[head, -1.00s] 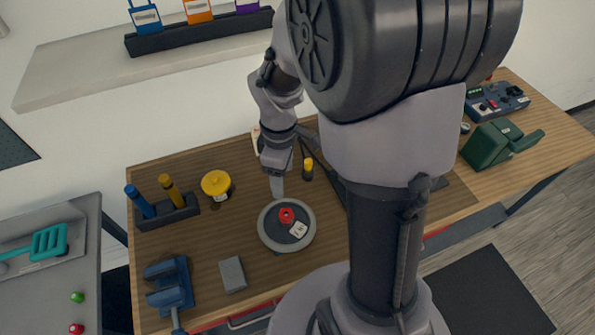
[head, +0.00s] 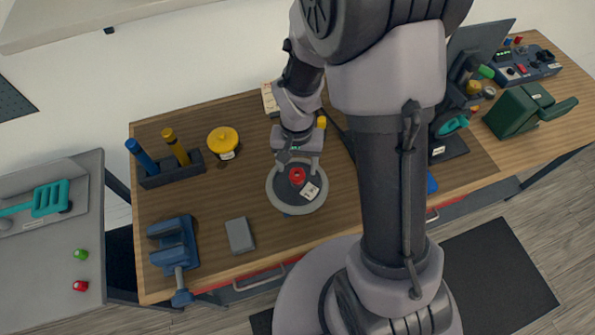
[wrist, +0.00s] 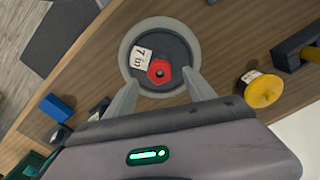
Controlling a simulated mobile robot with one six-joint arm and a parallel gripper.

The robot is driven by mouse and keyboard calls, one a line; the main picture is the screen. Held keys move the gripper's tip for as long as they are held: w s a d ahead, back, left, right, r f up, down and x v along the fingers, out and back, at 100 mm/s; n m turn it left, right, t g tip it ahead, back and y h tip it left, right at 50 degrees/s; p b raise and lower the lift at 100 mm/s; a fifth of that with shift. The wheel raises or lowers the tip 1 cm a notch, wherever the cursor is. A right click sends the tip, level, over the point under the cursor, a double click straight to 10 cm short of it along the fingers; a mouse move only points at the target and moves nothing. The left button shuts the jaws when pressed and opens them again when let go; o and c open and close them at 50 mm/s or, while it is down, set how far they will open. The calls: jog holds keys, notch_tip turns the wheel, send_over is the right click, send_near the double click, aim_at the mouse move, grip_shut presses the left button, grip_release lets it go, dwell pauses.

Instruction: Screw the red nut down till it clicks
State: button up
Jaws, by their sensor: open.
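The red nut (head: 298,175) sits at about the middle of a round grey dish with a dark inside (head: 283,200) on the wooden bench. It also shows in the wrist view (wrist: 159,72), with a dark hole in its centre. A white label marked 7 (wrist: 140,58) lies beside it in the dish. My gripper (head: 297,167) is open above the dish. In the wrist view its two fingers (wrist: 160,88) reach over the dish's near rim, one on each side and apart from the nut. The thread under the nut is hidden.
A yellow round tin (head: 223,141) and a rack with blue and yellow handles (head: 172,174) stand to the left. A grey block (head: 240,236) and a blue vise (head: 174,245) are in front. A green machine (head: 520,112) stands at right.

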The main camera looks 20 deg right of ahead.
aim_at(297, 175)
notch_tip(297, 175, down, 3)
jog(key=shift+f, duration=0.2)
grip_shut()
jog(key=shift+f+m+b, duration=0.1)
jog(key=shift+m+b, duration=0.85)
jog(key=shift+m, duration=0.15)
jog(key=c, duration=0.5)
grip_release()
jog(key=shift+m, duration=0.4)
jog(key=o, duration=0.5)
